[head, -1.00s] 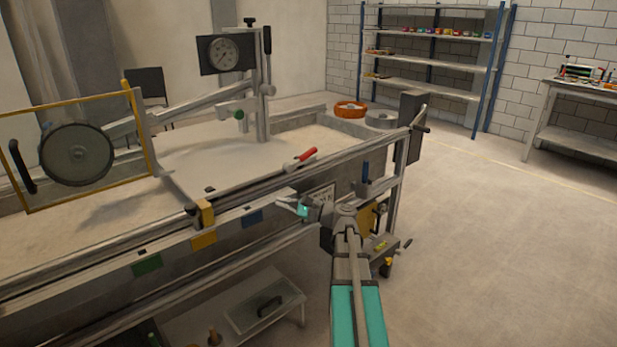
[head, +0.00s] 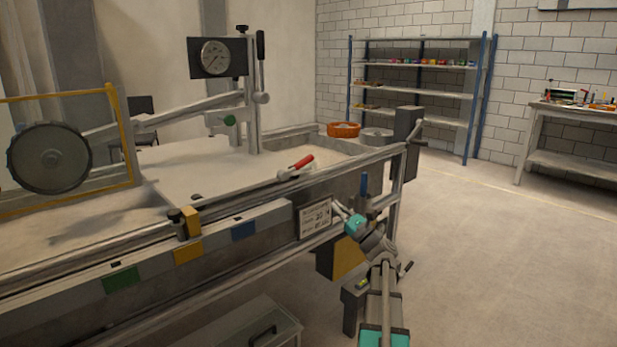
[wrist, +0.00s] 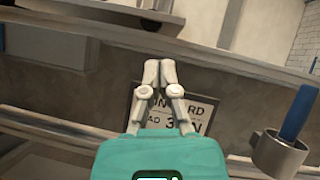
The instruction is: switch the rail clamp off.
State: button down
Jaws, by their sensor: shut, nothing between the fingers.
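A clamp with a red handle (head: 297,167) lies on the near rail of the sandbed (head: 215,165), its handle slanting up to the right. It is out of the wrist view. A yellow block (head: 190,220) with a dark knob sits farther left on the same rail. My gripper (head: 338,207) is below the rail, lower and to the right of the red handle, beside a printed plate (head: 314,218). In the wrist view my gripper (wrist: 151,64) has its fingertips together and empty, in front of the plate (wrist: 192,113).
A blue-handled tool (head: 364,184) stands in a holder right of the plate; its holder (wrist: 280,155) is close to my gripper in the wrist view. A crank box (head: 405,130) stands at the bed's right end. Open floor (head: 490,240) lies to the right.

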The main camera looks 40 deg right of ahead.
aim_at(298, 166)
jog(key=shift+w+a+r, duration=0.1)
jog(key=shift+w+r, duration=0.05)
jog(key=shift+w, duration=0.05)
jog(key=p+x, duration=0.5)
jog(key=x, duration=0.5)
jog(key=shift+p, duration=0.4)
jog(key=shift+w+a+r+p, duration=0.15)
jog(key=shift+a+r+p, duration=0.1)
jog(key=shift+r+p, duration=0.6)
jog(key=shift+w+a+r+p, duration=0.1)
jog(key=shift+a+r+p, duration=0.15)
jog(key=shift+r+p, duration=0.6)
